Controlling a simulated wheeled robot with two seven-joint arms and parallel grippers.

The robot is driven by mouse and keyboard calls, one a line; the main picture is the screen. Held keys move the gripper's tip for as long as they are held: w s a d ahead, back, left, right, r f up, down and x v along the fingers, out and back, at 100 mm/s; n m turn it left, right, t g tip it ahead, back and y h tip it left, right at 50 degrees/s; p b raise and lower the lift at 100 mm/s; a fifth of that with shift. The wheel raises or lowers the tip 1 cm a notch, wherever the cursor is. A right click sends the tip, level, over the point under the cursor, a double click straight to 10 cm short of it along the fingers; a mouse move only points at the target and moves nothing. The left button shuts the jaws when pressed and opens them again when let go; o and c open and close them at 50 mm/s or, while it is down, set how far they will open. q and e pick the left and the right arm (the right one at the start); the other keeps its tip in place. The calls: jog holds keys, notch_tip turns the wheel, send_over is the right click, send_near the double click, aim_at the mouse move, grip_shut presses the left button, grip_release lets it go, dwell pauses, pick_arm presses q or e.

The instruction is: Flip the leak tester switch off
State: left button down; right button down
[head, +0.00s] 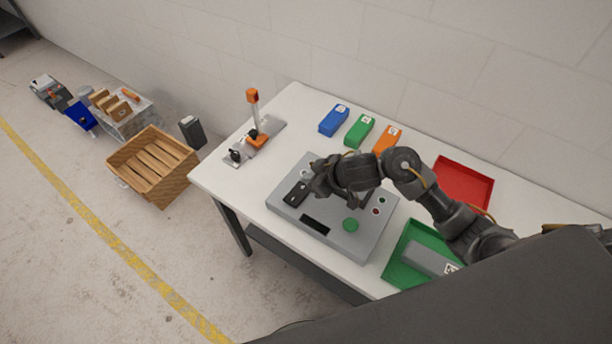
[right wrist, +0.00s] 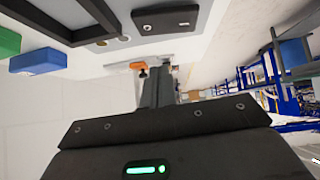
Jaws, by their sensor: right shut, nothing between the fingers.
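The leak tester (head: 330,232) is a grey box on the white table, with a black plate (head: 296,194) at its left, a dark display (head: 315,224), a green button (head: 350,225) and small red and green lights. The black plate also shows at the top of the right wrist view (right wrist: 166,20). The position of its switch cannot be made out. My right gripper (head: 314,189) is over the tester, close to the black plate, its fingers shut and empty. Whether it touches is unclear; the arm hides part of the tester. My left gripper is not in view.
Blue (head: 334,120), green (head: 359,130) and orange (head: 386,139) boxes stand behind the tester. A toggle clamp (head: 255,130) is at the table's left. A red tray (head: 463,183) and a green tray (head: 396,273) holding a grey block lie right. A wooden crate (head: 173,196) stands left of the table.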

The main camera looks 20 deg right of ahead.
jog(key=p+v, duration=0.1)
jog(key=v, duration=0.7)
jog(key=shift+d+p, duration=0.35)
jog(key=shift+d, duration=0.1)
jog(key=shift+w+f, duration=0.1)
